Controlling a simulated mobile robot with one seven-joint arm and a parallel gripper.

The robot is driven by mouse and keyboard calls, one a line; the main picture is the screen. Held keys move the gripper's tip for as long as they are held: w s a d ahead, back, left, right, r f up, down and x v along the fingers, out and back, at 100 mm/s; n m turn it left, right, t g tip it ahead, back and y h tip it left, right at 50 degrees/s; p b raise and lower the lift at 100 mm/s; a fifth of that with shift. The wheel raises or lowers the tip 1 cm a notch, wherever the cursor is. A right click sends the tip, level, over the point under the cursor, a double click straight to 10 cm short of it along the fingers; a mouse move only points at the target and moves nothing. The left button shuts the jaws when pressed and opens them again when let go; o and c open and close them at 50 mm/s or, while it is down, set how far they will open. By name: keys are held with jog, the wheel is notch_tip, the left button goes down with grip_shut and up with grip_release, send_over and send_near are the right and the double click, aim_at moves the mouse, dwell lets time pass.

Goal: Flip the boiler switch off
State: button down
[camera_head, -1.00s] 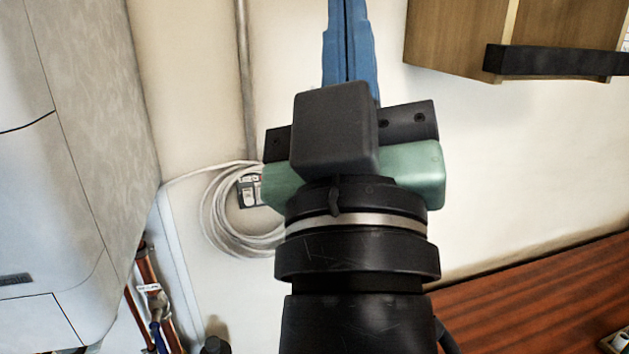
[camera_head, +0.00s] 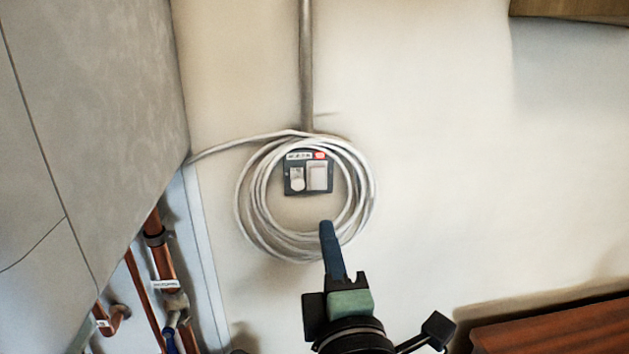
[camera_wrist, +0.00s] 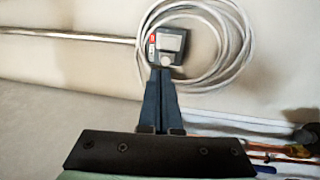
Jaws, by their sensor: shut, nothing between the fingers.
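The boiler switch (camera_head: 308,174) is a dark grey plate on the wall with a red label, a pale rocker and a white part beside it. A coil of white cable (camera_head: 250,215) hangs around it. My gripper (camera_head: 327,226) is shut and empty, with its blue fingers pointing up, just below the switch in the head view and overlapping the lower part of the coil. In the wrist view the switch (camera_wrist: 172,42) lies just beyond the tips of my gripper (camera_wrist: 161,72). I cannot tell whether the fingertips touch anything.
A grey conduit (camera_head: 306,70) runs up the wall from the switch. A large pale boiler casing (camera_head: 90,110) fills the left, with copper pipes (camera_head: 160,255) below it. A wooden surface (camera_head: 560,330) is at lower right. The wall right of the coil is clear.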

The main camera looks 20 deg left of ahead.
aim_at(312, 169)
jog(key=p+x, duration=0.3)
jog(key=x, duration=1.1)
jog(key=shift+d, duration=0.1)
jog(key=shift+w+r+p, duration=0.2)
jog(key=shift+p, duration=0.2)
jog(key=shift+f, duration=0.1)
jog(key=shift+s, duration=0.15)
